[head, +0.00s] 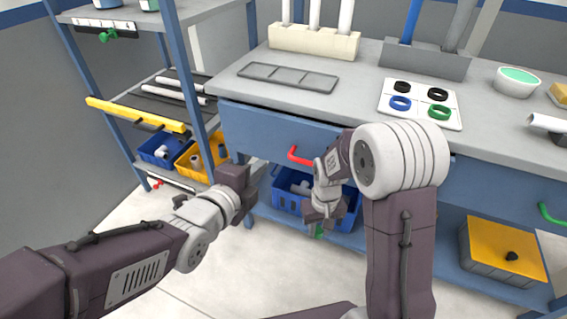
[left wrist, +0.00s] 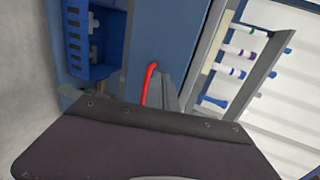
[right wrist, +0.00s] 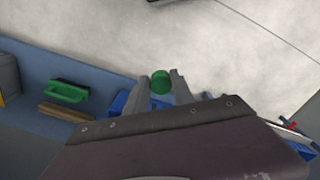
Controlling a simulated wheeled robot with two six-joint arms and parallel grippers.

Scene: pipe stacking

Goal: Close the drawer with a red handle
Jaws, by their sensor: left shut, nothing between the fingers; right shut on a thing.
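The blue drawer (head: 262,133) with a red handle (head: 298,157) is under the left part of the workbench; a narrow dark gap shows above its front. I cannot tell how far it is out. My left gripper (head: 246,180) is shut and empty, left of and a little below the handle. In the left wrist view the red handle (left wrist: 149,82) shows just beyond the fingertips; I cannot tell if they touch. My right gripper (head: 318,222) is shut on a green object, low in front of the bench. The green object (right wrist: 161,83) shows between its fingertips in the right wrist view.
A blue bin (head: 287,203) with pipe pieces sits on the bench's lower shelf, behind my right gripper. A green handle (head: 551,213) is at the far right. A shelf rack with a yellow bar (head: 135,114) stands left. The benchtop (head: 355,70) holds racks and rings.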

